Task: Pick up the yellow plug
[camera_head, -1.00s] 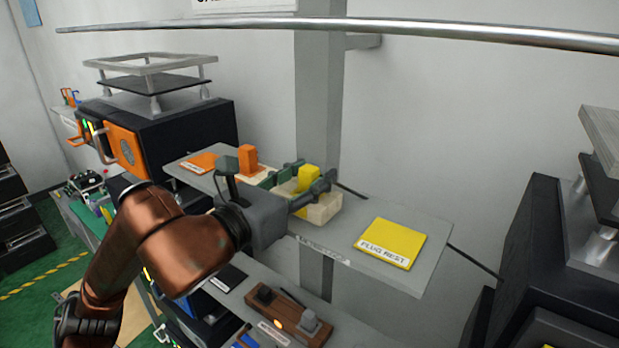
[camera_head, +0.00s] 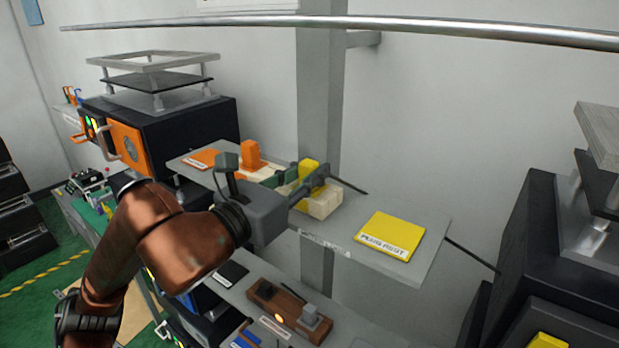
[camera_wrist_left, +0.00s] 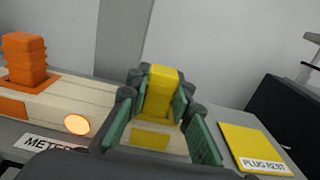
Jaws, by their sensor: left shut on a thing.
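The yellow plug (camera_head: 308,167) stands upright at the right end of a cream block (camera_head: 325,203) on the grey shelf. My left gripper (camera_head: 309,182) reaches in from the left, with its fingers on both sides of the plug. In the left wrist view the yellow plug (camera_wrist_left: 161,88) is between the green finger pads, and the left gripper (camera_wrist_left: 158,95) is shut on it. The plug's lower end is at the block; I cannot tell whether it is seated. My right gripper is not in view.
An orange plug (camera_head: 250,153) stands farther left on the block, also seen in the wrist view (camera_wrist_left: 25,60). A yellow "PLUG REST" pad (camera_head: 390,236) lies clear to the right on the shelf. A wooden lever box (camera_head: 290,311) sits below.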

